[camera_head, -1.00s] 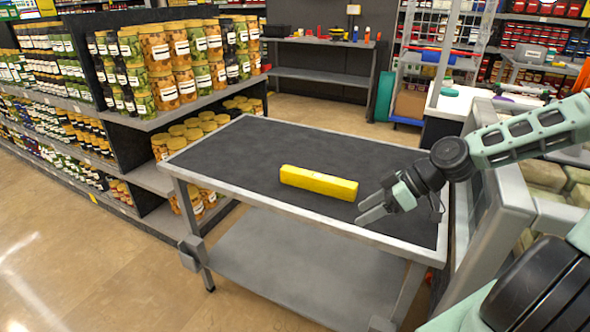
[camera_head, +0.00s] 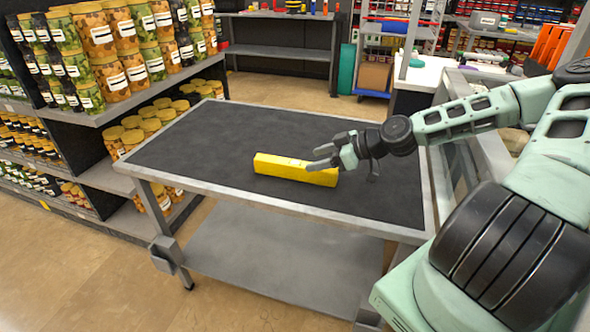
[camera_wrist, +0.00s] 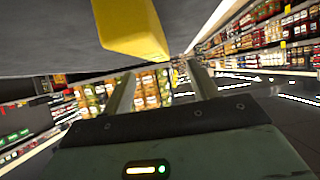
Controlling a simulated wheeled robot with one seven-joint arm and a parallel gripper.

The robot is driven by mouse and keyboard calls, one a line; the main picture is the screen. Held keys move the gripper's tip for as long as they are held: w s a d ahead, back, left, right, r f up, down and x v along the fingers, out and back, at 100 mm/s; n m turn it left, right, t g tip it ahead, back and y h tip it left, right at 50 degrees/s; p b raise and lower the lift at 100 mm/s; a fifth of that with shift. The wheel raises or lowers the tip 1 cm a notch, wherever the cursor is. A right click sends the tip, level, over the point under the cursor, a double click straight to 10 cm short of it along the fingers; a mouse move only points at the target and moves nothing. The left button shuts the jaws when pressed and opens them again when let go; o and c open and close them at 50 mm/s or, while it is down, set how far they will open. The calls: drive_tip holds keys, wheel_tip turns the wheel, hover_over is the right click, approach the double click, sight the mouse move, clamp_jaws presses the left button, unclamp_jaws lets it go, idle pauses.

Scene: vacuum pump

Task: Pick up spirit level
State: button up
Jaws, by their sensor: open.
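The yellow spirit level (camera_head: 285,168) lies flat on the dark top of a grey cart (camera_head: 215,150). In the wrist view the level (camera_wrist: 130,28) shows at the top, beyond the fingers. My gripper (camera_head: 312,158) is at the right end of the level, with its fingers pointing left. In the wrist view my gripper (camera_wrist: 160,85) has its two fingers apart with nothing between them. In the head view the fingertips overlap the level's right end, and I cannot tell whether they touch it.
Shelves with several jars (camera_head: 120,50) stand at the left, close to the cart. A white counter (camera_head: 425,75) is behind the cart at the right. A dark shelf unit (camera_head: 280,52) stands at the back. The rest of the cart top is clear.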

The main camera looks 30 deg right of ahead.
sight(297, 163)
drive_tip(key=x, duration=0.4)
drive_tip(key=p+x, duration=0.1)
drive_tip(key=x, duration=0.3)
drive_tip(key=shift+w+d, duration=0.25)
drive_tip(key=shift+d, duration=0.1)
drive_tip(key=c, duration=1.2)
